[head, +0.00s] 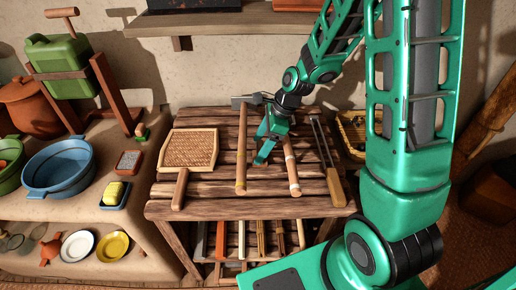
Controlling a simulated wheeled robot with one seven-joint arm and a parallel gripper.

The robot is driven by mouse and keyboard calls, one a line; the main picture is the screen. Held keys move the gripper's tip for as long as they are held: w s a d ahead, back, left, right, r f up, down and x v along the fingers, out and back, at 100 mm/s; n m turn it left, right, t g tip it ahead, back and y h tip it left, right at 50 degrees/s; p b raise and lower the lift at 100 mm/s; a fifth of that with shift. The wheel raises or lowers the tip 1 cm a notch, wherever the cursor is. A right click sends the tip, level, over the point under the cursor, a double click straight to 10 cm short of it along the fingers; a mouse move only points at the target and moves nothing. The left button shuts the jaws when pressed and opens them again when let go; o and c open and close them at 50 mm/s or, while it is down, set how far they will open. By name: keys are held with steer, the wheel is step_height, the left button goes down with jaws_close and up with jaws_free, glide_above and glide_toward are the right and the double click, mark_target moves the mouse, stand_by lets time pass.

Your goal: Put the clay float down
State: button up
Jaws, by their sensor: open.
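My gripper (270,148) is open and points down, low over the middle of the slatted wooden table (215,202). It is between a long-handled hammer (241,150) on its left and a wooden rod with pale bands (290,165) on its right. I cannot tell whether its fingers touch the table or either tool. I cannot pick out the clay float for certain; part of the table under the gripper is hidden by its fingers.
A woven paddle (190,150) lies at the table's left, and a long wooden-handled tool (335,185) at its right. More tools lie on the lower shelf (250,240). A blue basin (60,168) and plates stand on the clay ledges at left. A wall shelf (225,22) overhangs the back.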

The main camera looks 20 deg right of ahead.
steer(key=v, duration=1)
steer(key=shift+r, duration=0.25)
